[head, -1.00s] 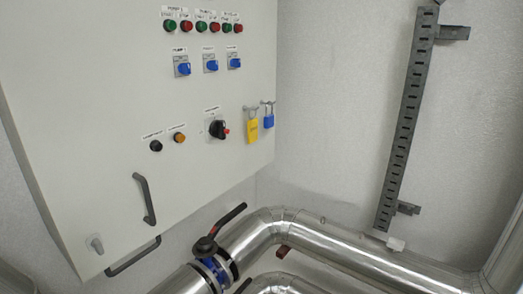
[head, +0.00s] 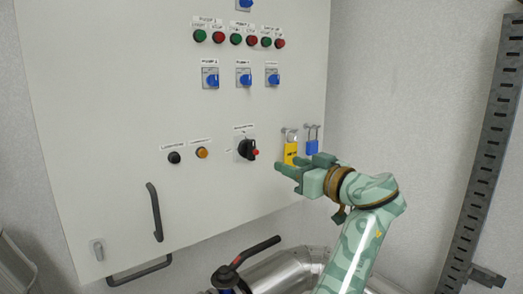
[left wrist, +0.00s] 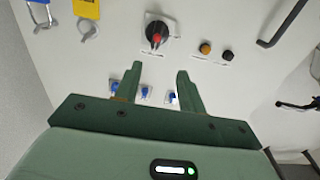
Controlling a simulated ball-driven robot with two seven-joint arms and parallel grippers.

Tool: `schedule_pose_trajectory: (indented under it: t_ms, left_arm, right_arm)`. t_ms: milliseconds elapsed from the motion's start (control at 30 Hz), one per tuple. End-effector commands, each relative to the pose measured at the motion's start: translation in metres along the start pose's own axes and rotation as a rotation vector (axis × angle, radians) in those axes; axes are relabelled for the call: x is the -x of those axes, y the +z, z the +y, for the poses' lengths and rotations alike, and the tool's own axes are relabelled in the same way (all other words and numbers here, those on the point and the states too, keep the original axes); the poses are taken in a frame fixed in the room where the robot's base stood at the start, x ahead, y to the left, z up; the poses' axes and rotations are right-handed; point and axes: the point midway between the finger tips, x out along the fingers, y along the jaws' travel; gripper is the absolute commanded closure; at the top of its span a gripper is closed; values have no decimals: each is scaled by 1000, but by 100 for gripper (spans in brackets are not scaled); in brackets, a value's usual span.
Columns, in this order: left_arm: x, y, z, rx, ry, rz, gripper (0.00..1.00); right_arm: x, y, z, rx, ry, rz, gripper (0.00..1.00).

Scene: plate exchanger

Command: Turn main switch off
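The main switch (head: 246,149), a black rotary knob with a red part on its right side, sits on a grey plate low on the white cabinet door. In the left wrist view the main switch (left wrist: 157,35) appears just beyond the fingertips, roughly in line with the gap between them. My left gripper (head: 288,168) is to the right of the switch and slightly below it in the head view. In the left wrist view my left gripper (left wrist: 160,71) has its two green fingers apart, with nothing between them. The fingers do not appear to touch the switch. My right gripper is not in view.
A yellow padlock (head: 290,152) and a blue padlock (head: 312,146) hang close beside my left gripper. A black lamp (head: 174,158) and an orange lamp (head: 201,153) are left of the switch. A door handle (head: 155,212) sticks out lower left. Pipes (head: 285,270) run below.

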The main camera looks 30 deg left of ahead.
Motion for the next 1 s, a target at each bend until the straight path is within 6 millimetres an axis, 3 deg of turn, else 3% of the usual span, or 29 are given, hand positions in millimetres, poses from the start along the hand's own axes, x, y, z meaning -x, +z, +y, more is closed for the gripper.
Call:
schedule_pose_trajectory:
  t_ms: [400,533,700,1000]
  left_arm:
    - [-101,-5,0,-7,1,1,60]
    - [-126,-4,1,-7,2,1,60]
    - [-145,-1,2,-6,4,0,60]
    - [-149,1,2,-5,5,-1,60]
  right_arm:
    - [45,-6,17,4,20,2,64]
    - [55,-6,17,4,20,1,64]
    - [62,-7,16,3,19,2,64]
    - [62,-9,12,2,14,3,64]
